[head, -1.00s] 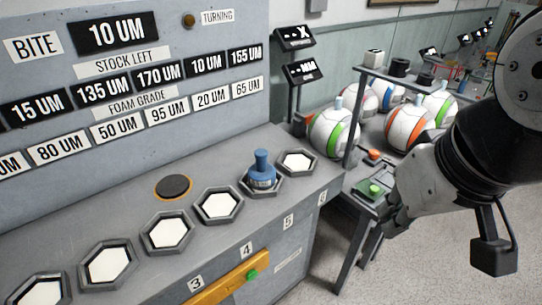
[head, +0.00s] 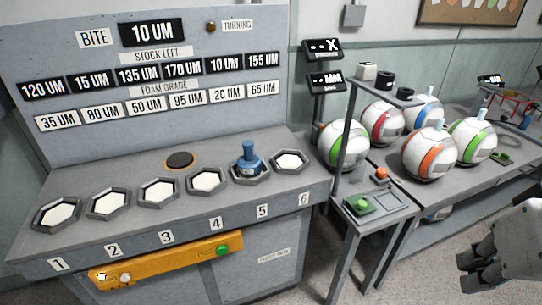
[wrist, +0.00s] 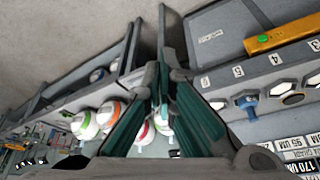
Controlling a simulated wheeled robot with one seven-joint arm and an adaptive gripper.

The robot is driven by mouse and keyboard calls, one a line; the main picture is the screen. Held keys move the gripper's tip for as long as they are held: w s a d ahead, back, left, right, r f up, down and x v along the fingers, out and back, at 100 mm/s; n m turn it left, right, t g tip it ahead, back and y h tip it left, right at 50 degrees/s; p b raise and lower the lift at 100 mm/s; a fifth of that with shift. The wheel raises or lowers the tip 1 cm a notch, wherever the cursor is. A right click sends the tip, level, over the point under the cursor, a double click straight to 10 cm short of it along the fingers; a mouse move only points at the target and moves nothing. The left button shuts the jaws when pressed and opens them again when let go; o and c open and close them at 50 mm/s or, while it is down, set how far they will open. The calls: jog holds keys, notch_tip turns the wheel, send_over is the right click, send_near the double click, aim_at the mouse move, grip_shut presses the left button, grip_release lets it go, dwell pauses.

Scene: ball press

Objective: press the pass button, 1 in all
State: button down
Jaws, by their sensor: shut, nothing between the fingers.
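A yellow bar (head: 165,268) is mounted on the front of the grey console. It carries a round green button (head: 222,250) near its right end, with a faint, hard-to-read label beside it. The bar and green button (wrist: 262,39) also show in the wrist view at the upper right. A second green button (head: 361,205) sits on a small side stand right of the console. My gripper (head: 468,276) is at the lower right, apart from both buttons. In the wrist view my gripper (wrist: 160,72) has its fingers closed and empty.
The console top has numbered hexagonal pads, and a blue plunger-like object (head: 249,163) stands on pad 5. Several striped balls (head: 430,152) stand on the bench to the right. A red-orange button (head: 381,174) is behind the side stand's green one. Floor before the console is open.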

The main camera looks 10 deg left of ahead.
jog(key=w+a+f+n+g+h+b, duration=0.2)
jog(key=w+f+n+h+b, duration=0.2)
jog(key=w+f+n+b, duration=0.7)
jog(key=w+a+f+n+t+h+b, duration=0.15)
jog(key=w+a+f+n, duration=0.35)
jog(key=n, duration=0.5)
jog(key=w+a+f+n+t+h+b, duration=0.1)
jog(key=w+a+f+n+t+b, duration=0.2)
jog(key=a+f+n, duration=0.45)
jog(key=s+a+f+n+t+y+b, duration=0.1)
jog(key=a+f+n+t+y+b, duration=0.1)
jog(key=a+f+n, duration=0.9)
jog(key=s+a+f+n+t+y+b, duration=0.2)
jog(key=a+f+n+b, duration=0.5)
jog(key=a+f+n, duration=0.5)
jog(key=n+t+y, duration=0.1)
jog(key=n+y, duration=0.1)
jog(key=n, duration=0.1)
jog(key=shift+s+a+f, duration=0.2)
jog(key=shift+s+a, duration=0.1)
jog(key=shift+a, duration=0.1)
